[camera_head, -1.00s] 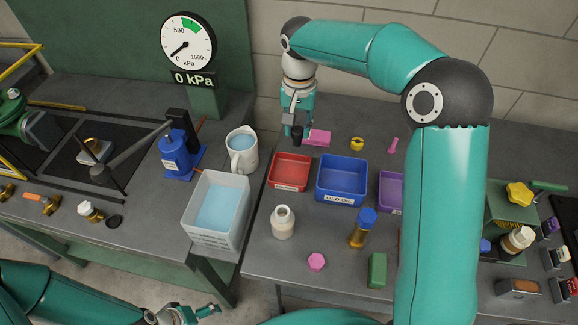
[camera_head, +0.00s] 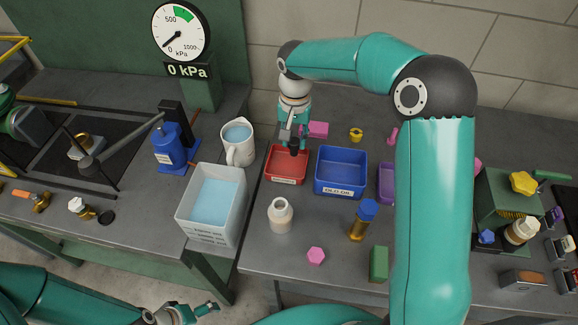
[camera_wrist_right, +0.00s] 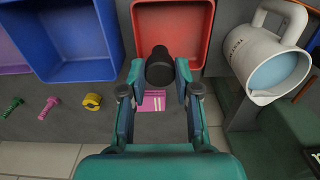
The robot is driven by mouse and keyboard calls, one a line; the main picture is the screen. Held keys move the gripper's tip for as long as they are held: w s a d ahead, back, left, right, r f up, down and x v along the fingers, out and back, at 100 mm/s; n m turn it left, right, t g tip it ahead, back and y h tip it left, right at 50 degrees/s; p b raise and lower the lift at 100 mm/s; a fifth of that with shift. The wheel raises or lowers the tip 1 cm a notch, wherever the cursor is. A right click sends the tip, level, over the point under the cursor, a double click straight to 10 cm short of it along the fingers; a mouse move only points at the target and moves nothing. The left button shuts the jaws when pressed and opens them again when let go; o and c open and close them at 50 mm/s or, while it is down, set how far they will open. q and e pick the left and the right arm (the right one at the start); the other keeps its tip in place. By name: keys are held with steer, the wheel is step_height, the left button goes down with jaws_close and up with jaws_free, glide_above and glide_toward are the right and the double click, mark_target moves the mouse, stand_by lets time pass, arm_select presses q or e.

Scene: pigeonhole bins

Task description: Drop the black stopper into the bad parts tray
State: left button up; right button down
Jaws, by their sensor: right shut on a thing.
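My right gripper (camera_head: 293,137) is shut on the black stopper (camera_head: 295,147). It points down and holds the stopper at the back part of the red tray (camera_head: 286,178); the stopper's exact height is hard to tell. In the right wrist view the stopper (camera_wrist_right: 160,66) sits between the fingertips (camera_wrist_right: 160,78) and overlaps the edge of the red tray (camera_wrist_right: 173,30), whose visible floor is empty. The red tray has a small front label that I cannot read. My left gripper (camera_head: 190,314) is low at the bottom edge, away from the bench; its jaws are unclear.
A blue bin (camera_head: 341,171) stands right of the red tray, with a purple bin (camera_head: 386,183) beyond it. A pink block (camera_head: 318,129) lies behind the tray. A white mug (camera_head: 238,145) and a water-filled container (camera_head: 212,205) stand left. A cream bottle (camera_head: 281,216) stands in front.

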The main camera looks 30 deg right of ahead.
mark_target(294, 155)
steer(key=shift+f+b, duration=1.75)
steer(key=shift+f, duration=0.9)
steer(key=c, duration=0.7)
jaws_free()
steer(key=shift+c, duration=0.2)
step_height(294, 155, up, 12)
steer(key=shift+s+f, duration=0.1)
